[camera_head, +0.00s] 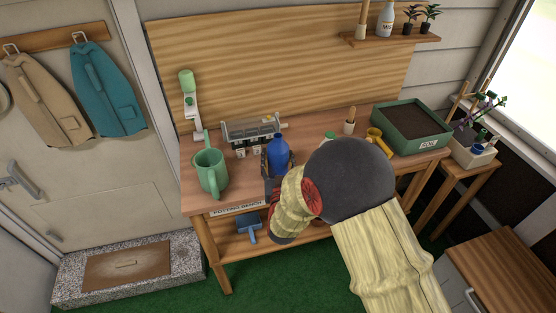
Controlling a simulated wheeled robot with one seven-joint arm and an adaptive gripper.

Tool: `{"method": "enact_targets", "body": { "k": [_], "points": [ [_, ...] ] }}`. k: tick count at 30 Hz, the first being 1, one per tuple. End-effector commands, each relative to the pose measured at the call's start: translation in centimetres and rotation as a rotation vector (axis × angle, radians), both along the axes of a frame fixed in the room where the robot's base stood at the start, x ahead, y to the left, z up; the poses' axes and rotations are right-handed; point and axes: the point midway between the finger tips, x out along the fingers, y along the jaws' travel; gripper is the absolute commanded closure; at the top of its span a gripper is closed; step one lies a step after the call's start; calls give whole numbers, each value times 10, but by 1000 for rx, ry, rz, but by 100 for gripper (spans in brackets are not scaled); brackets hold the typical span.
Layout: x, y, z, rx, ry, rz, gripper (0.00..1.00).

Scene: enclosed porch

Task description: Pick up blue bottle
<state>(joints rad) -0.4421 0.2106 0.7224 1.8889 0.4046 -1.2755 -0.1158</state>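A blue bottle (279,157) with a narrower neck and cap stands upright on the wooden potting bench (237,187), near its middle. My arm reaches in from the lower right. My gripper (279,170) is at the bottle's lower part, with dark finger parts showing at its left and right sides. The wrist and sleeve hide much of the gripper and the bottle's base. I cannot tell whether the fingers touch the bottle or are shut on it.
A green watering can (210,171) stands left of the bottle, and a grey rack-like object (253,131) is close behind it. A yellow item (378,140) and a green soil tray (418,142) are at the right. A blue dustpan-like item (249,229) is on the lower shelf.

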Motion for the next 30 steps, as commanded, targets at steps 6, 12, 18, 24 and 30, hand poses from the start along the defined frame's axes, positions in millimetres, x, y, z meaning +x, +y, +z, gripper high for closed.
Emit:
{"method": "enact_targets", "body": {
  "k": [6,12,18,24,30],
  "points": [
    [0,0,0,0,0,0,59],
    [0,0,0,0,0,0,71],
    [0,0,0,0,0,0,82],
    [0,0,1,0,-2,0,83],
    [0,0,8,1,-3,0,83]
  ]
}}
